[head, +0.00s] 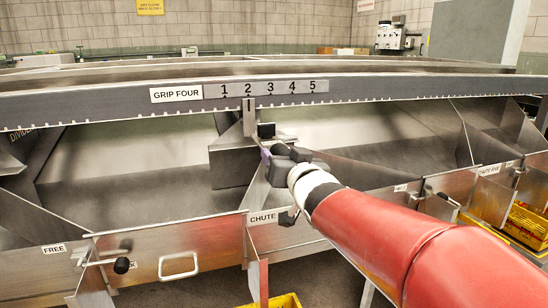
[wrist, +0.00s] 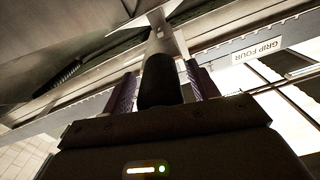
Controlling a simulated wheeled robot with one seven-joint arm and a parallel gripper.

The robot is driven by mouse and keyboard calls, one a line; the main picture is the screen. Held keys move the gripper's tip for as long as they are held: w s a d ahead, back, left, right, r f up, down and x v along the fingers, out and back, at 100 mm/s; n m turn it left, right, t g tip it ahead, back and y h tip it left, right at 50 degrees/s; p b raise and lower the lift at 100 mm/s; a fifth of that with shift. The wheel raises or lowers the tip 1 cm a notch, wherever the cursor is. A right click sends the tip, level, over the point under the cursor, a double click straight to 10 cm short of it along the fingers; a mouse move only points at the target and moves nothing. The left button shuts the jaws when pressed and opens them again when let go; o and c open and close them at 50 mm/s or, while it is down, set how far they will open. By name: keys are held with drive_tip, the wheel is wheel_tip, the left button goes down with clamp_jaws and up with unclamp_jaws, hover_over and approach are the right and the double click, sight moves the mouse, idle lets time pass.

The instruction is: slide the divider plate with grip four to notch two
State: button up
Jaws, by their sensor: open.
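The divider plate (head: 232,166) hangs under the long rail. Its upright tab (head: 250,116) ends just below the 2 on the number scale (head: 266,88), its index line close under that mark. The label GRIP FOUR (head: 176,94) is left of the scale. My gripper (head: 272,152) is at the plate's front, partly hiding it. In the wrist view a black grip (wrist: 158,80) stands between the two purple-sided fingers of my gripper (wrist: 161,88). The fingers are apart, with gaps beside the grip.
Metal chutes with side walls spread left and right below the rail. Front flaps carry a handle (head: 179,266) and black-knobbed latches (head: 122,265). Yellow crates (head: 526,226) stand low at the right. The rail's front to the left and right of the tab is clear.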

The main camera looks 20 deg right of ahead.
drive_tip(key=s, duration=0.7)
drive_tip(key=shift+s, duration=0.35)
drive_tip(key=s+a+f+n+g, duration=0.1)
drive_tip(key=s+a+f+g, duration=0.2)
drive_tip(key=s+f+g, duration=0.3)
drive_tip(key=s+a+f+n+g, duration=0.1)
drive_tip(key=s+a+f+g, duration=0.2)
drive_tip(key=s+f+g, duration=0.3)
drive_tip(key=s+f, duration=0.5)
drive_tip(key=f, duration=0.1)
drive_tip(key=shift+s+f+p, duration=0.3)
drive_tip(key=shift+s+p, duration=0.1)
drive_tip(key=shift+o, duration=0.5)
drive_tip(key=shift+a, duration=0.1)
idle(0.4)
